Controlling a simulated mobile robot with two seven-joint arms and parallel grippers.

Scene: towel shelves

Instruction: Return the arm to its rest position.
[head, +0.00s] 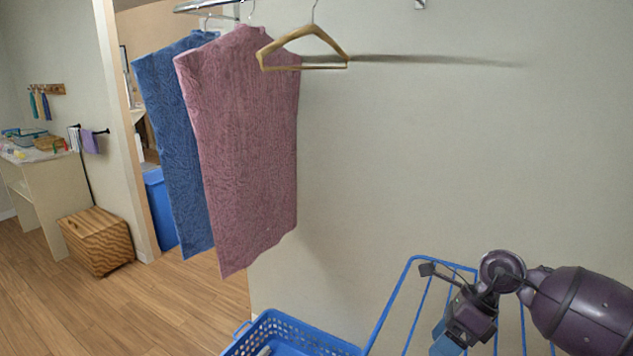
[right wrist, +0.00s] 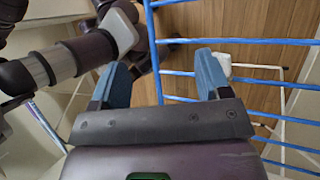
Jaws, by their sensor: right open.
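My right arm (head: 590,305) comes in from the lower right of the head view, bent at the wrist. My right gripper (head: 447,343) hangs below the wrist at the bottom edge, in front of the blue drying rack (head: 388,307). In the right wrist view the gripper (right wrist: 158,78) is open, with its two blue fingers wide apart and nothing between them. Blue rack bars (right wrist: 240,41) pass behind and beside the fingers. Whether the fingers touch the bars, I cannot tell. My left gripper is not in view.
A pink towel (head: 245,150) and a blue towel (head: 172,140) hang from a wall rail, beside an empty wooden hanger (head: 305,38). A blue basket (head: 290,338) stands left of the rack. A wooden box (head: 96,240) sits on the open floor at left.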

